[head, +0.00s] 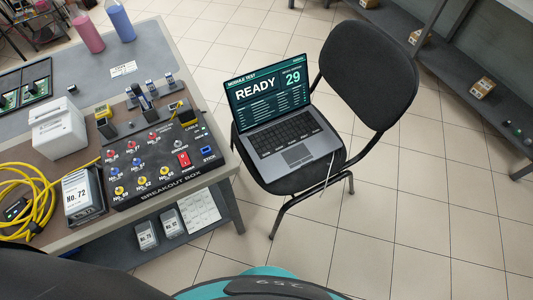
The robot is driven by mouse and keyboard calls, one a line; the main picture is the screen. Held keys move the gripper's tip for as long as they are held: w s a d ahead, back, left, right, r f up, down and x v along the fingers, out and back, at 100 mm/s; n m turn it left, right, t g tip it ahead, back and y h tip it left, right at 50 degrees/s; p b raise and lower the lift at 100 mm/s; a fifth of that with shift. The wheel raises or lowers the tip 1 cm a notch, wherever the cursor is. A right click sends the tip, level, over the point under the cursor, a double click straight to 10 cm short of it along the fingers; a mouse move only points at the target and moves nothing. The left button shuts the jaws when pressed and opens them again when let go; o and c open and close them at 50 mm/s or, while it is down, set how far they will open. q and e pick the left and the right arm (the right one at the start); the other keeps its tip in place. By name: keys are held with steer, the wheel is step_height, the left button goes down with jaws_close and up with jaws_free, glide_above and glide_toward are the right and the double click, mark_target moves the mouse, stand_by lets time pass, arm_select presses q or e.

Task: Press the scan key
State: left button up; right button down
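I cannot make out a key marked scan. An open laptop (282,120) stands on the seat of a black chair. Its screen (268,90) reads "MODULE TEST", "READY" and "29", and its dark keyboard (285,134) faces me, with key labels too small to read. On the table at left lies a black breakout box (150,197) with several coloured sockets. Neither of my grippers is in view.
The black chair (368,75) stands right of the table (188,50) on open tiled floor. The table also holds a white box (58,127), a coiled yellow cable (42,208) and a "No. 72" module (82,192). A shelf (455,70) runs along the right.

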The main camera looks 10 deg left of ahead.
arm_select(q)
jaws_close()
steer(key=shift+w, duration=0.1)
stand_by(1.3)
